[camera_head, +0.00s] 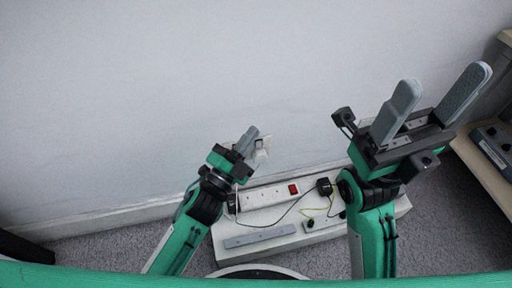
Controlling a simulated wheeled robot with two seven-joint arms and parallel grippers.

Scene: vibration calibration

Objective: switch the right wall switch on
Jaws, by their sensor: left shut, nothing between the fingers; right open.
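A white wall switch plate (263,147) is low on the pale wall, just above the skirting. My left gripper (249,138) is shut and empty. Its fingertips overlap the plate in the picture and hide its left part. The right part of the plate shows beside the fingers. I cannot tell whether the fingers touch it, or which way the switch is set. My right gripper (446,80) is open and empty, raised at the right, well apart from the plate, with its two grey fingers pointing up.
A white power strip (265,197) with a red rocker (293,189) and a black plug (324,187) lies below the plate, on a pale ledge with cables. A wooden shelf (482,172) holding a grey device (494,150) stands at the right edge. The wall at upper left is bare.

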